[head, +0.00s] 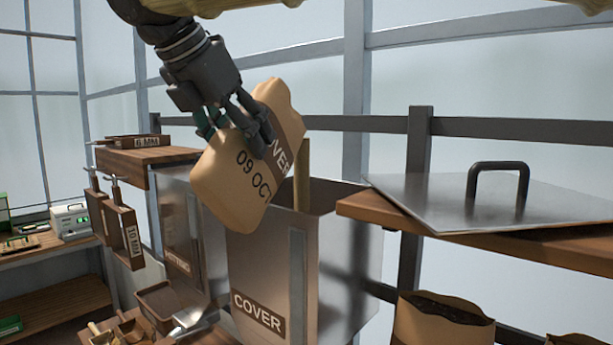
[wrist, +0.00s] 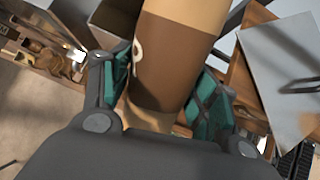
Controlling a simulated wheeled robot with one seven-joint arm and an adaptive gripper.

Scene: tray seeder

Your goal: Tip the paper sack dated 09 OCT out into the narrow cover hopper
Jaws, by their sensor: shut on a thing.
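The paper sack (head: 228,175) is tan with a brown band and reads "09 OCT" and part of "COVER". My gripper (head: 236,130) is shut on it around the band and holds it tilted above the left part of the cover hopper. In the wrist view the sack (wrist: 185,60) lies between the two green-padded fingers of my gripper (wrist: 165,95). The cover hopper (head: 262,270) is a narrow metal bin labelled "COVER", with its top open. The sack hides part of its rim. Whether anything is coming out of the sack cannot be seen.
A metal lid (head: 430,200) with a black handle lies on a wooden shelf to the right. Open sacks of dark material (head: 440,318) stand below it. Another metal hopper (head: 180,235) adjoins on the left. A dark rail (head: 350,124) runs behind.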

